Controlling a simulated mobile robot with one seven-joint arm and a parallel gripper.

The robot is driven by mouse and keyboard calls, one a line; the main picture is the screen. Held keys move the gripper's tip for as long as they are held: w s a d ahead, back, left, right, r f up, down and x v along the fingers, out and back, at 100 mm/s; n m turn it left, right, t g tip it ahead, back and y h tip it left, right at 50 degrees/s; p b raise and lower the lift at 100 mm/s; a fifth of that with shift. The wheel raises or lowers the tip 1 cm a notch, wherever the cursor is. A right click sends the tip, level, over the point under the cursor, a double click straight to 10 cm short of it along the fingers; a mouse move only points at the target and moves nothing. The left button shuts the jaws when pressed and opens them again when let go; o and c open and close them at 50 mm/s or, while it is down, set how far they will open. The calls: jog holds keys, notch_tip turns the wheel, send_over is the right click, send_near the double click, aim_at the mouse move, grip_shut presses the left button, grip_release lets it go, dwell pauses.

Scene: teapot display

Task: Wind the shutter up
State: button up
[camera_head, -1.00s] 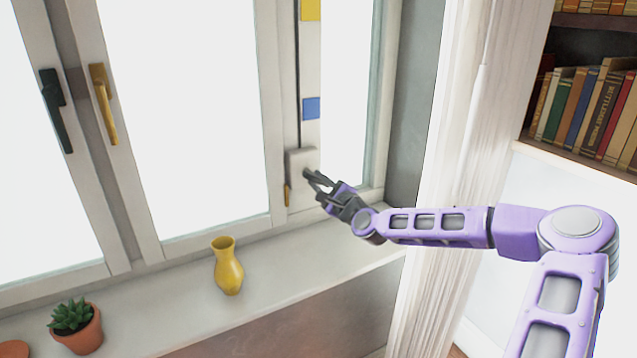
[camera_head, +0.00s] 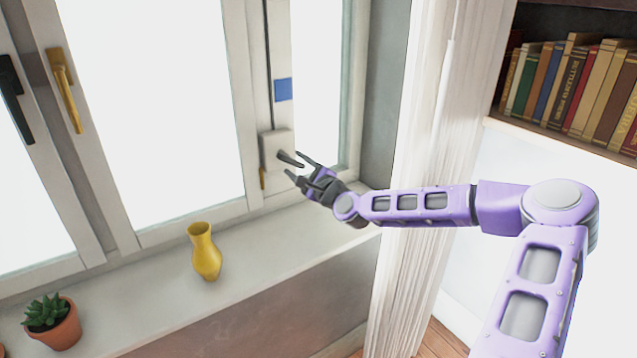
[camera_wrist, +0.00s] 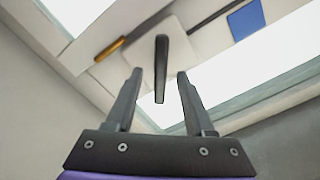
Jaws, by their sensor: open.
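A pale square winder box (camera_head: 273,148) is fixed to the window frame. A dark crank handle (camera_head: 289,159) sticks out from it toward my gripper. My gripper (camera_head: 295,166) is open and empty just right of the box, with its fingers close around the handle's end. In the wrist view, the handle (camera_wrist: 161,60) lies between the two spread fingers of my gripper (camera_wrist: 159,76), with a gap on each side. A blue marker (camera_head: 283,89) sits on the dark-lined strip above the box; it also shows in the wrist view (camera_wrist: 246,19). The shutter itself is not clearly seen.
A yellow vase (camera_head: 206,252) and a potted succulent (camera_head: 50,322) stand on the sill (camera_head: 140,310). Window handles, one brass (camera_head: 64,90) and one black (camera_head: 15,97), are at left. A pale curtain (camera_head: 425,150) hangs behind my forearm. A bookshelf (camera_head: 560,123) is at right.

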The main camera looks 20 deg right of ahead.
jog(key=v, duration=1.5)
jog(key=shift+s, duration=0.15)
